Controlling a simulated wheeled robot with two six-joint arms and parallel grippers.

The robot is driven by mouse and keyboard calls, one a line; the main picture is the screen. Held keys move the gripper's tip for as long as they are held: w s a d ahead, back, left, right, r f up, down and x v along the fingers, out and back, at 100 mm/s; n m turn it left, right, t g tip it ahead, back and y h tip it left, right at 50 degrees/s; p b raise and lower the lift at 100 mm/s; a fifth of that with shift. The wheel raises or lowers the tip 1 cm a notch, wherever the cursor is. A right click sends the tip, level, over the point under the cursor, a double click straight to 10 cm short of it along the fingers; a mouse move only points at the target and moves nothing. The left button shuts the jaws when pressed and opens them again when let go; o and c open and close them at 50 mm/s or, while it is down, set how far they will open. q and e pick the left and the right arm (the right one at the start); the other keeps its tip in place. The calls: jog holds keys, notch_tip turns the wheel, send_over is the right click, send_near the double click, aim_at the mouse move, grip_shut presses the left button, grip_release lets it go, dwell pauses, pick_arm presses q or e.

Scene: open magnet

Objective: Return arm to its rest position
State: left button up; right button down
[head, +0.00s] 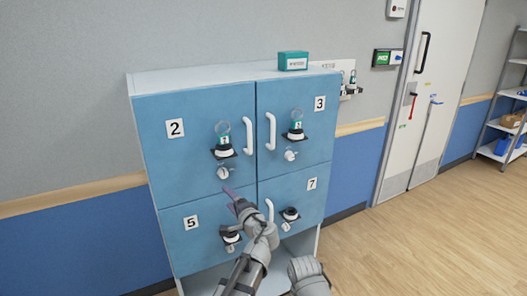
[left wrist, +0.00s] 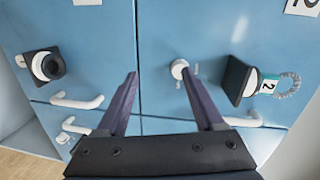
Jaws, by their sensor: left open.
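My left gripper (head: 230,194) is open with nothing between its fingers. In the head view it is raised in front of the blue cabinet (head: 190,100), near the seam between doors 2 and 5. The left wrist view shows its two dark purple fingers (left wrist: 159,74) spread wide. One fingertip appears close to the silver lock knob (left wrist: 180,69) of door 2. I cannot tell whether it touches. The knob also shows in the head view (head: 223,172). My arm hides part of doors 5 and 7. My right gripper is not in view.
Doors 2 and 3 carry white handles (head: 248,136) and black holders with tagged items (head: 296,128). Door 7 has a black holder (head: 290,214) without a tag. A teal box (head: 293,61) stands on top. Floor (head: 430,230) to the right is clear, before a shelf (head: 497,148).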

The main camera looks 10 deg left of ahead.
pick_arm(q)
jog(key=s+d+f+n+g+h+p, duration=0.1)
jog(key=s+d+f+n+g+h, duration=0.1)
jog(key=s+f+g, duration=0.35)
jog(key=s+d+f+n+g+h, duration=0.2)
jog(key=s+f+n+g, duration=0.1)
jog(key=s+f, duration=0.5)
jog(key=s+d+f+g+h, duration=0.1)
jog(key=s+d+g+h, duration=0.1)
jog(key=s+d, duration=0.2)
jog(key=s+d+f+g+h+p, duration=0.1)
jog(key=s+d, duration=0.4)
jog(key=s, duration=0.5)
jog(key=shift+d+f+g+h, duration=0.15)
jog(key=shift+f+g+h, duration=0.5)
jog(key=shift+g+h, duration=0.3)
